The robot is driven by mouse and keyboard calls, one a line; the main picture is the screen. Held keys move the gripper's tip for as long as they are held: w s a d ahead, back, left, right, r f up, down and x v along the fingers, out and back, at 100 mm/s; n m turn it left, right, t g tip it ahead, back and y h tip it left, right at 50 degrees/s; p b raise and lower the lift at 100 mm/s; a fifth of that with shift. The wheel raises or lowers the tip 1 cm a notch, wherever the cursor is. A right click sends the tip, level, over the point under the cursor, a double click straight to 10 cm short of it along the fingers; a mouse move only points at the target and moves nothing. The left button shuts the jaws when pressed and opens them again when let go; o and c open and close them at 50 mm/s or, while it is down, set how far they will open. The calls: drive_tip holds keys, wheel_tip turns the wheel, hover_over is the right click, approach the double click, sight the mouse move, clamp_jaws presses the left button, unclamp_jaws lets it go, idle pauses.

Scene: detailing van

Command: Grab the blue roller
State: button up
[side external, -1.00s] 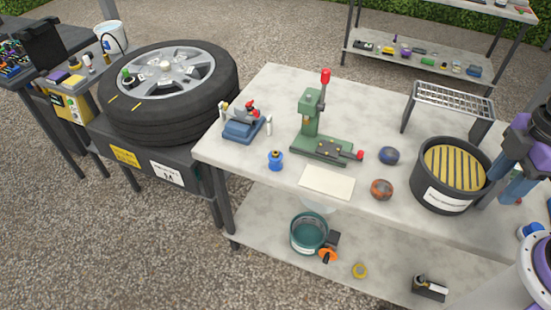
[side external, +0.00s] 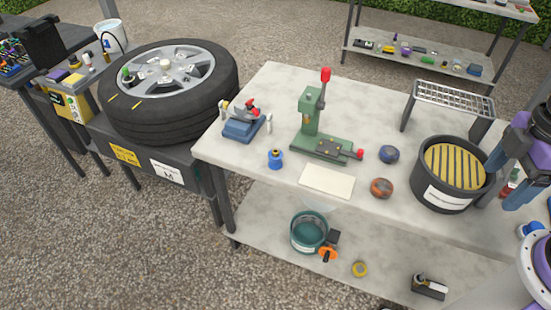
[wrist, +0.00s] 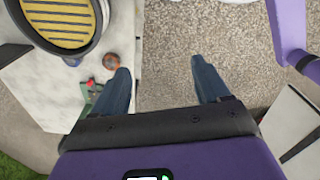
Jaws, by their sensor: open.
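A small blue roller (side external: 275,159), shaped like a spool with a yellowish top, stands on the left front part of the pale workbench (side external: 240,165). My gripper (side external: 500,184) is at the right edge of the side view, beside the black bucket and far to the right of the roller. In the wrist view my gripper (wrist: 163,85) is open, with its two blue fingers wide apart and nothing between them. I cannot make out the roller in the wrist view.
The black bucket with a yellow slatted grille (side external: 455,167), a rusty ball (side external: 381,188), a dark blue ball (side external: 389,154) and a green press (side external: 312,125) stand between gripper and roller. A blue vise (side external: 243,125) is behind-left of the roller. A pale sheet (side external: 327,181) lies right of it.

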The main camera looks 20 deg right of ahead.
drive_tip(key=w+a+f+n+t+h, duration=0.2)
drive_tip(key=w+a+f+n+h, duration=0.15)
drive_tip(key=w+a, duration=0.65)
drive_tip(key=w+a+f+n+t+h, duration=0.3)
drive_tip(key=w+a+n, duration=0.2)
drive_tip(key=w+a, duration=0.45)
drive_tip(key=w+a+f+n+t, duration=0.3)
drive_tip(key=w+a+f+n, duration=0.1)
drive_tip(key=w+a+f, duration=0.25)
drive_tip(key=n+t+h, duration=0.1)
drive_tip(key=n+t, duration=0.2)
drive_tip(key=n, duration=0.2)
approach(275, 156)
drive_tip(key=shift+m, duration=0.25)
drive_tip(key=x, duration=1.1)
drive_tip(key=shift+w, duration=0.1)
drive_tip(key=c, duration=1.1)
